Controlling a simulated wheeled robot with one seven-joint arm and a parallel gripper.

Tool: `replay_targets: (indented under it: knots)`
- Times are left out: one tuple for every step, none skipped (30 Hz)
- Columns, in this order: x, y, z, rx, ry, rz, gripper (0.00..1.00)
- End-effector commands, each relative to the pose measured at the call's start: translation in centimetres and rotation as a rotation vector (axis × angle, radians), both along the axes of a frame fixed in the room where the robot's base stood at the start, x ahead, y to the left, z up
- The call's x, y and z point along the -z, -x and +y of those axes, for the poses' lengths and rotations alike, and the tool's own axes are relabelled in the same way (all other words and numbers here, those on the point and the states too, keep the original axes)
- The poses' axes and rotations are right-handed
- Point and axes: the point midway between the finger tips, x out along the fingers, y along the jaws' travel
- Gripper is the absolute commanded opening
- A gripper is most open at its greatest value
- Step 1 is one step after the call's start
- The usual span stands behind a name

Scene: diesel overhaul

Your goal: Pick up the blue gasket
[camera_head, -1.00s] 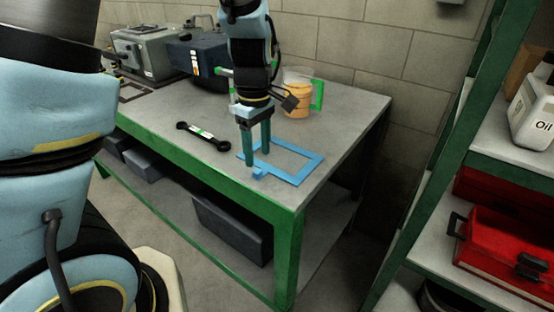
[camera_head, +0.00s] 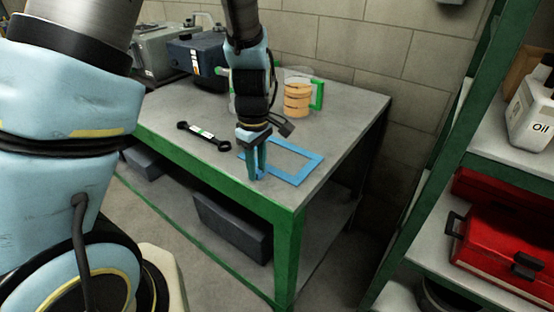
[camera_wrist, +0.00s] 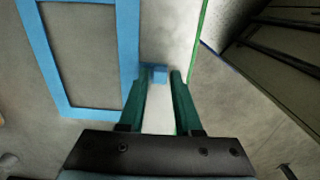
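The blue gasket (camera_head: 311,170) is a flat rectangular frame with a small raised tab. It lies on the grey tabletop near the front right corner of the workbench. In the wrist view the frame (camera_wrist: 128,45) is at the upper left, and its blue tab (camera_wrist: 158,75) is between my fingertips. My gripper (camera_head: 257,177) points down at the gasket's near left side. In the wrist view my gripper (camera_wrist: 161,77) is open, its green fingers either side of the tab, with a narrow gap visible at the right finger. The fingers partly hide the tab in the head view.
A black wrench (camera_head: 203,135) lies left of my gripper. A dark blue box (camera_head: 200,60) is at the back left. A green-framed shelf with a red toolbox (camera_head: 495,240) is at the right.

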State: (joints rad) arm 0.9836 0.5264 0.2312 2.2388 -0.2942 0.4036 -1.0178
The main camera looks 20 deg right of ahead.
Motion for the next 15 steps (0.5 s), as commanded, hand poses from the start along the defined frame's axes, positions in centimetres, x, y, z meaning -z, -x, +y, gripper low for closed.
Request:
replay_targets:
  knots:
    - [-0.01, 0.00, 0.00, 0.000, 0.000, 0.000, 0.26]
    - [-0.01, 0.00, 0.00, 0.000, 0.000, 0.000, 0.23]
    - [-0.02, 0.00, 0.00, 0.000, 0.000, 0.000, 0.18]
    - [-0.02, -0.01, 0.00, 0.000, 0.000, 0.000, 0.15]
    - [-0.02, -0.01, 0.00, 0.000, 0.000, 0.000, 0.11]
    - [-0.02, 0.00, 0.00, 0.000, 0.000, 0.000, 0.07]
    - [-0.02, 0.00, 0.00, 0.000, 0.000, 0.000, 0.04]
    - [-0.02, 0.00, 0.00, 0.000, 0.000, 0.000, 0.00]
    - [-0.02, 0.00, 0.00, 0.000, 0.000, 0.000, 0.00]
    - [-0.02, 0.00, 0.00, 0.000, 0.000, 0.000, 0.00]
    - [-0.02, 0.00, 0.00, 0.000, 0.000, 0.000, 0.00]
    - [-0.02, 0.00, 0.00, 0.000, 0.000, 0.000, 0.00]
    - [-0.02, 0.00, 0.00, 0.000, 0.000, 0.000, 0.00]
    - [-0.02, 0.00, 0.00, 0.000, 0.000, 0.000, 0.00]
    - [-0.02, 0.00, 0.00, 0.000, 0.000, 0.000, 0.00]
